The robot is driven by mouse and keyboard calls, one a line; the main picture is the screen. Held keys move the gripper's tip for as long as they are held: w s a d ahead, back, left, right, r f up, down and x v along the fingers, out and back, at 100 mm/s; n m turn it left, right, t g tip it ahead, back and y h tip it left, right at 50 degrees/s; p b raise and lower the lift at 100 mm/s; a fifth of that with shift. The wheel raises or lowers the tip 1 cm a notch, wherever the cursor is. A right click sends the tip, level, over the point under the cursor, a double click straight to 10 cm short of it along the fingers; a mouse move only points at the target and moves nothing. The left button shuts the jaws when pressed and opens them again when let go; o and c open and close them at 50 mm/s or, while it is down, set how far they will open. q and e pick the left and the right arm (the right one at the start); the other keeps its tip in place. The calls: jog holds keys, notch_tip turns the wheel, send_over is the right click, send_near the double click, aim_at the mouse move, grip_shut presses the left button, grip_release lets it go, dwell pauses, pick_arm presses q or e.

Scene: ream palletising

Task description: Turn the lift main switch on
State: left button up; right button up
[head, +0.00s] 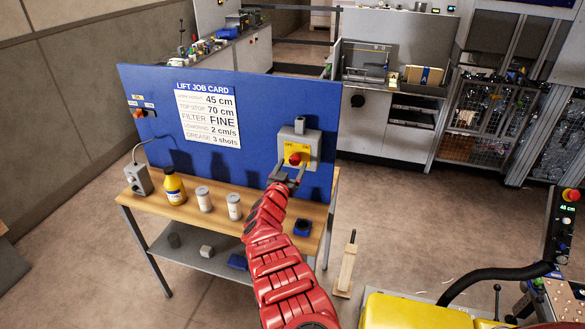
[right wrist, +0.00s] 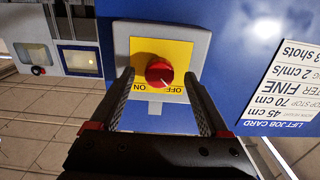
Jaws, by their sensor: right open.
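The rotary switch, a red knob (head: 295,159) on a yellow plate in a grey box (head: 314,150), is mounted on the right of the blue panel (head: 255,115). In the right wrist view, upside down, the red knob (right wrist: 159,72) sits above the OFF and ON lettering. A pale mark on it seems to point to the OFF side. My right gripper (head: 288,172) is open and empty in front of the switch. In the right wrist view its fingers (right wrist: 159,78) appear on either side of the knob; contact cannot be told. My left gripper is out of view.
A job card (head: 208,115) hangs on the panel, with a small orange switch (head: 138,113) at left. On the bench (head: 185,212) stand a yellow bottle (head: 174,188), two pale canisters and a dark blue item (head: 302,227).

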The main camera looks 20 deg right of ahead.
jog(key=shift+w+d, duration=0.3)
jog(key=shift+w, duration=0.1)
jog(key=shift+r, duration=0.1)
grip_shut()
